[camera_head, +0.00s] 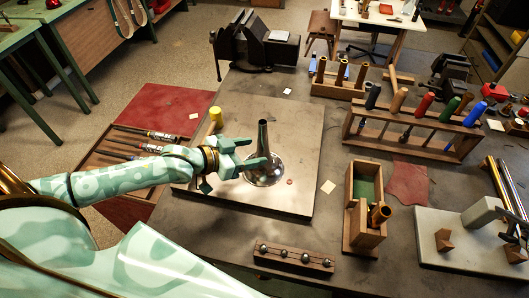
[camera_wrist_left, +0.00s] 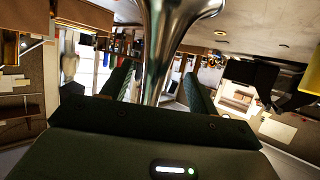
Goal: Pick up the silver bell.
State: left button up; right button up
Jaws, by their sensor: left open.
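The silver bell (camera_head: 264,148) stands upright on a flat metal plate (camera_head: 292,120), its wide flare down and its narrow tube up. My left gripper (camera_head: 259,152) reaches in from the left, low over the plate, with its open fingers at the bell's narrow part. In the left wrist view, the bell (camera_wrist_left: 162,45) runs down between the two dark green fingers of my left gripper (camera_wrist_left: 160,88), with its flare at the top of the picture. I see gaps beside the bell there; contact is not evident. My right gripper is not in view.
A yellow cylinder (camera_head: 216,116) stands on the plate's left edge behind my gripper. A wooden box (camera_head: 357,213) and a rack of colored-handled tools (camera_head: 415,132) stand to the right. A wooden strip with small balls (camera_head: 292,257) lies in front. A vise (camera_head: 256,48) sits behind.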

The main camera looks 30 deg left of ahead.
aim_at(269, 149)
pick_arm(q)
jog(key=shift+w+d+f, duration=0.2)
jog(key=shift+w+d, duration=0.1)
jog(key=shift+w, duration=0.1)
jog(key=b+x, duration=0.1)
jog(key=x, duration=0.4)
jog(key=shift+d+r, duration=0.1)
jog(key=shift+d, duration=0.05)
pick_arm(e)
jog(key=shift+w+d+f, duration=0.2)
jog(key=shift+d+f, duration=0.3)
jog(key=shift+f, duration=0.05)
pick_arm(q)
jog(key=shift+s, duration=0.1)
jog(key=shift+c, duration=0.3)
jog(key=shift+r, duration=0.1)
jog(key=c, duration=1.1)
jog(key=shift+c, duration=0.2)
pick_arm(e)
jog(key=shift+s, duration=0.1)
